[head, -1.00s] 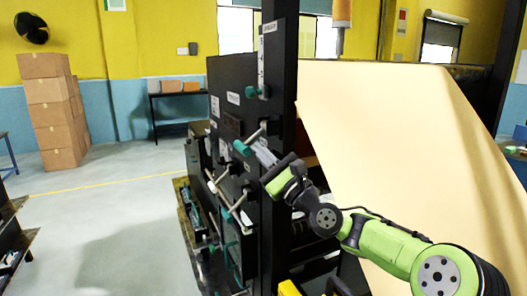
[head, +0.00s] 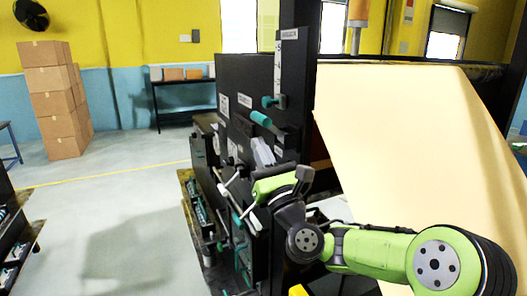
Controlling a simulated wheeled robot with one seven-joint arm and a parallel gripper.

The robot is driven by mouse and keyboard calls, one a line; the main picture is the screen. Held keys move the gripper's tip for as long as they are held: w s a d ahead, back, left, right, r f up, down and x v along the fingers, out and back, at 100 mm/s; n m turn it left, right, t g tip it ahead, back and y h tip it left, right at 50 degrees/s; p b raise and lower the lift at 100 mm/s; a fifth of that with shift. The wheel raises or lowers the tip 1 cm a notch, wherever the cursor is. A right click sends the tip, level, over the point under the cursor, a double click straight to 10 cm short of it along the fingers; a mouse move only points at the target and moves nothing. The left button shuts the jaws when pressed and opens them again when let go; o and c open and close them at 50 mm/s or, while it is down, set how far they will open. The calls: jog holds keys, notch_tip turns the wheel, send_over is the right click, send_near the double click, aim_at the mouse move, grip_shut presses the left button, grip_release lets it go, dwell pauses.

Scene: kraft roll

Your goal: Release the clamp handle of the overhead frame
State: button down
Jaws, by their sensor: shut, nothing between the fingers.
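A lever with a teal grip (head: 261,118) sits on the upper part of the black panel (head: 235,75), its grip pointing up and left. A smaller teal knob (head: 272,102) sits just above it, at the foot of a pale scale plate (head: 279,62). I cannot tell from the labels which one is the overhead frame's clamp handle. My gripper (head: 262,150) is shut and empty, in front of the panel just below the lever's grip. It looks apart from the grip. My green wrist hides part of the panel.
More levers with pale rods and teal ends (head: 225,190) crowd the lower panel, left of my wrist. A black post (head: 297,60) rises beside the panel. A large kraft paper sheet (head: 410,150) fills the right. Open floor (head: 110,215) lies left.

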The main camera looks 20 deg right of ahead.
aim_at(270, 127)
jog(key=shift+s+d+r, duration=0.1)
jog(key=shift+d+r, duration=0.1)
jog(key=shift+r, duration=0.35)
jog(key=shift+s+d+r, duration=0.1)
jog(key=shift+d+r, duration=0.05)
jog(key=shift+r, duration=0.35)
jog(key=shift+d+r, duration=0.1)
